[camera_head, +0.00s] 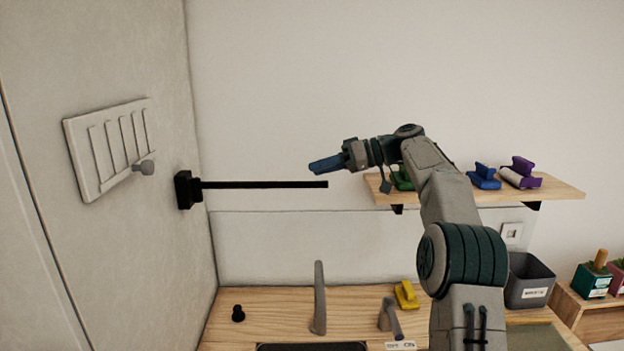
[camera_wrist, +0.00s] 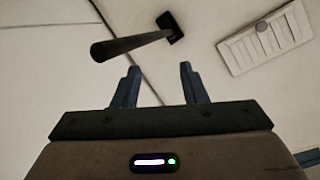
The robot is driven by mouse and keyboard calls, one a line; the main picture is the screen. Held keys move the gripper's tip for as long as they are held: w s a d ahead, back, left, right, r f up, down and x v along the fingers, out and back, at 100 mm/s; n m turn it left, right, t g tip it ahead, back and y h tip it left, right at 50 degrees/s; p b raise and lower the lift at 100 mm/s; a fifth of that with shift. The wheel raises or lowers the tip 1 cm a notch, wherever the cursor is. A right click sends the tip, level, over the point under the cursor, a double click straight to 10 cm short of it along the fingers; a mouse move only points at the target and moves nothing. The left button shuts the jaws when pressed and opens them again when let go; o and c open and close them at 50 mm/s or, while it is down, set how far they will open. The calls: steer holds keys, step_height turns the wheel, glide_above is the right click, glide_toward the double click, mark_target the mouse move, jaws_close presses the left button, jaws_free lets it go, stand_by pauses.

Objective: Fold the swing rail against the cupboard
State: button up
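The swing rail (camera_head: 265,184) is a thin black bar. It reaches out to the right from a black bracket (camera_head: 186,190) on the pale cupboard side (camera_head: 110,240), so it stands away from that surface. My gripper (camera_head: 312,168) is just above and near the rail's free end, with its blue fingers pointing left. In the wrist view the rail (camera_wrist: 130,45) runs from its bracket (camera_wrist: 170,26) toward the camera, ahead of the fingers. The two fingers (camera_wrist: 158,72) are apart with nothing between them, and the rail appears clear of them.
A vent panel (camera_head: 110,148) with a round knob (camera_head: 145,167) is on the cupboard side. A wooden shelf (camera_head: 555,189) holds coloured clips behind my arm. Below is a counter (camera_head: 260,308) with a tap (camera_head: 319,298), a yellow clip (camera_head: 406,295) and a grey bin (camera_head: 530,280).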

steer(key=w+d+r+n+g+y+p, duration=0.1)
steer(key=w+d+r+n+y, duration=0.1)
steer(key=w+d+n+y, duration=0.15)
steer(key=n+b, duration=0.2)
glide_toward(313, 185)
steer(key=shift+w+a, duration=0.6)
steer(key=shift+a, duration=0.65)
steer(key=shift+g, duration=0.3)
steer(key=a+p, duration=0.2)
steer(key=a, duration=0.4)
steer(key=shift+a+f+p, duration=0.1)
steer(key=shift+a+p, duration=0.15)
steer(key=shift+p, duration=0.1)
steer(key=shift+a+f, duration=0.15)
steer(key=shift+a, duration=0.4)
jaws_close()
